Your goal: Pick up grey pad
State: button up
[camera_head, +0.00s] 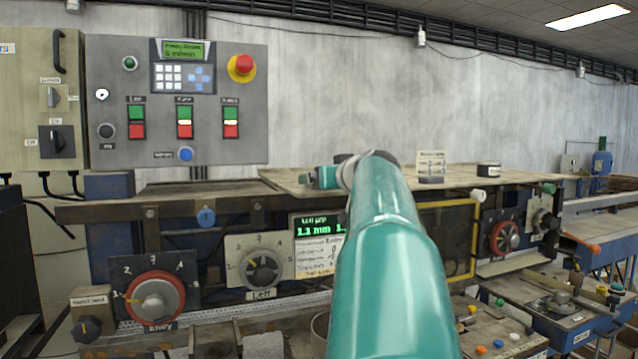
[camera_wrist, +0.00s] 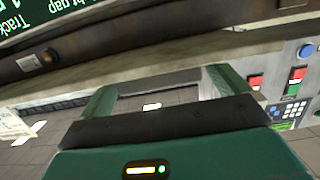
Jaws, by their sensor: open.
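I cannot pick out the grey pad with certainty. A grey block-like shape (camera_head: 262,345) shows at the bottom edge of the head view, cut off by the frame; I cannot tell if it is the pad. My gripper (camera_wrist: 158,87) is open in the wrist view, its two green fingers wide apart with nothing held between them. In the head view my teal arm reaches up the middle and hides part of the machine and bench; the gripper's fingers are not clear there.
A control panel (camera_head: 178,100) with a red stop button stands at the back left. A worktop (camera_head: 455,180) spans the machine, carrying a small card (camera_head: 431,163) and a dark roll (camera_head: 489,169). Knobs, including a red entry dial (camera_head: 152,297), line its front. Small coloured items lie lower right.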

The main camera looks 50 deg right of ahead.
jog(key=x, duration=0.4)
jog(key=shift+d, duration=0.1)
jog(key=c, duration=0.9)
jog(key=shift+r, duration=0.1)
jog(key=shift+r, duration=0.25)
jog(key=r, duration=0.2)
jog(key=a+r, duration=0.1)
jog(key=shift+s+r, duration=0.3)
jog(key=shift+r, duration=0.05)
jog(key=s+a+r, duration=0.8)
jog(key=a, duration=0.2)
jog(key=shift+s+r, duration=0.25)
jog(key=shift+r, duration=0.05)
